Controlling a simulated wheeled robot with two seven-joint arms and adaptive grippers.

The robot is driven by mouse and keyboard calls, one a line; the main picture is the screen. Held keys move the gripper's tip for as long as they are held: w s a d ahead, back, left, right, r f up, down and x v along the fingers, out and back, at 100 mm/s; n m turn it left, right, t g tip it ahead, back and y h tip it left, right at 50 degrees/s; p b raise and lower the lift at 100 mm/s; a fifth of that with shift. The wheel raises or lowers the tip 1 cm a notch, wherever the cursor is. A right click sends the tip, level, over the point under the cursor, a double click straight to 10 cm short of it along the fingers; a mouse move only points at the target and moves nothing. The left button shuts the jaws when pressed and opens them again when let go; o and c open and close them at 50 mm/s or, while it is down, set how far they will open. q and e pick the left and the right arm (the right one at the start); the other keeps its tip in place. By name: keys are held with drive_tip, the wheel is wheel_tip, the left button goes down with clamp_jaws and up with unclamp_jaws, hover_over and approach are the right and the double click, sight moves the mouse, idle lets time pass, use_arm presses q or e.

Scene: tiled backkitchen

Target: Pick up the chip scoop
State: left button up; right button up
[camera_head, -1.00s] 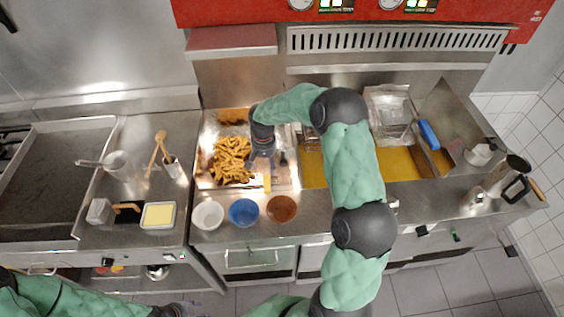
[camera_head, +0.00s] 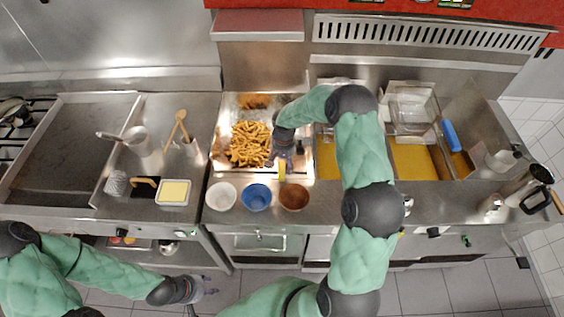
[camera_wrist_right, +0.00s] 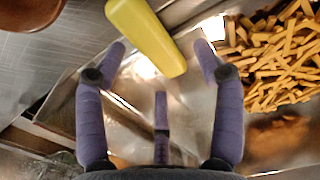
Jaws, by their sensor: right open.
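The chip scoop shows its yellow handle (camera_head: 282,171) at the front edge of the fries station in the head view. In the right wrist view its thick yellow handle (camera_wrist_right: 147,37) lies beyond my fingertips. The metal part of the scoop is hard to make out against the shiny tray. My right gripper (camera_head: 283,160) is above the front right of the fries, just behind the handle; in the wrist view its fingers (camera_wrist_right: 160,50) are spread and empty. My left gripper (camera_head: 208,286) hangs in front of the counter, its fingers spread and empty.
Fries (camera_head: 249,144) lie in the metal tray. White (camera_head: 221,196), blue (camera_head: 257,198) and brown (camera_head: 294,197) bowls stand along the counter front. Fryer vats with yellow oil (camera_head: 414,162) are to the right; a griddle (camera_head: 60,150) is at the left.

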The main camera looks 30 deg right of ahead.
wheel_tip(320, 180, down, 2)
drive_tip(key=shift+f, duration=0.25)
drive_tip(key=shift+c, duration=0.3)
clamp_jaws()
drive_tip(key=shift+r, duration=0.15)
